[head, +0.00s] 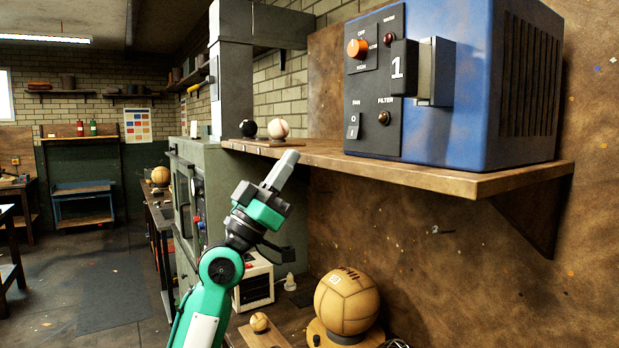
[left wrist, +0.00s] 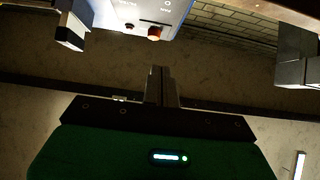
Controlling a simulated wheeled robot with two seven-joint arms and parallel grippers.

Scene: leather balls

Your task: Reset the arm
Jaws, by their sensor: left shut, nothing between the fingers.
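My left arm rises from the bottom of the head view. Its green and black gripper (head: 288,160) points up and to the right, with the fingers together and nothing between them. It is in front of the left part of the wooden shelf. In the left wrist view the closed fingers (left wrist: 161,72) show in the middle, above the dark gripper body. My right gripper is not in view.
A blue box (head: 520,85) with an orange knob (head: 357,48) stands on the wooden shelf (head: 460,183). A white ball (head: 278,129) and a black ball (head: 248,128) sit at the shelf's left end. A large tan ball (head: 347,300) is below. Open floor lies left.

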